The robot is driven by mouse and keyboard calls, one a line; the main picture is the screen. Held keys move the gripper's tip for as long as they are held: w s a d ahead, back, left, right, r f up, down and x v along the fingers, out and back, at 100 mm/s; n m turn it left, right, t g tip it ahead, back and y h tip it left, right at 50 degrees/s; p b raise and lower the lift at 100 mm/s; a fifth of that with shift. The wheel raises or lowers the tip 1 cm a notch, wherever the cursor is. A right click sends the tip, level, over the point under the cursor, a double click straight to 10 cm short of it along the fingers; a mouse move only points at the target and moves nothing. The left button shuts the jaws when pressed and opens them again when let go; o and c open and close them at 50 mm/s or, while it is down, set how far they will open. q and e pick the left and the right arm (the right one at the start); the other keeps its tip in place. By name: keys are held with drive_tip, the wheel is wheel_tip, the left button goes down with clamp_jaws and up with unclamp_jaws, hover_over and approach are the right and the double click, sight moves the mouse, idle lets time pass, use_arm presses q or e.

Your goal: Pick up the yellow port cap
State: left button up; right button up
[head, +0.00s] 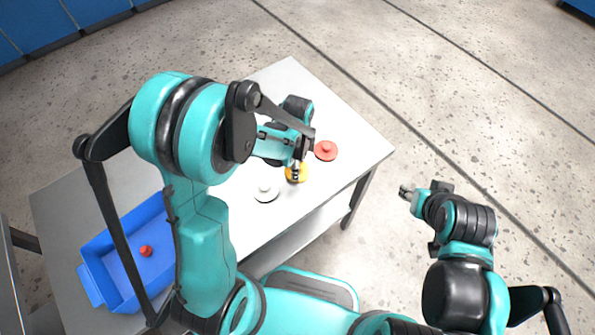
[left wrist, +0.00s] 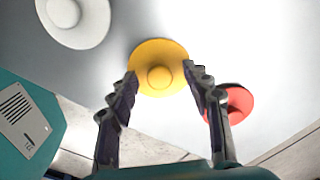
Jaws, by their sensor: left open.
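The yellow port cap (head: 297,173) is a round disc with a central knob, lying on the grey table. In the left wrist view the yellow cap (left wrist: 160,68) sits between and just beyond my fingertips. My left gripper (head: 297,172) is over the yellow cap, partly covering it in the head view. In the left wrist view my left gripper (left wrist: 160,75) is open, one finger on each side of the cap's near part; I cannot tell whether they touch it. My right gripper (head: 404,191) is off the table's right side, too small to judge.
A white cap (head: 265,189) and a red cap (head: 326,150) lie on the table (head: 290,75), either side of the yellow one. A blue bin (head: 110,265) at the left holds a small red piece (head: 146,251). The table's far end is clear.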

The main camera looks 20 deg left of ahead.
use_arm(q)
drive_tip(key=c, duration=1.1)
drive_tip(key=shift+r, duration=0.1)
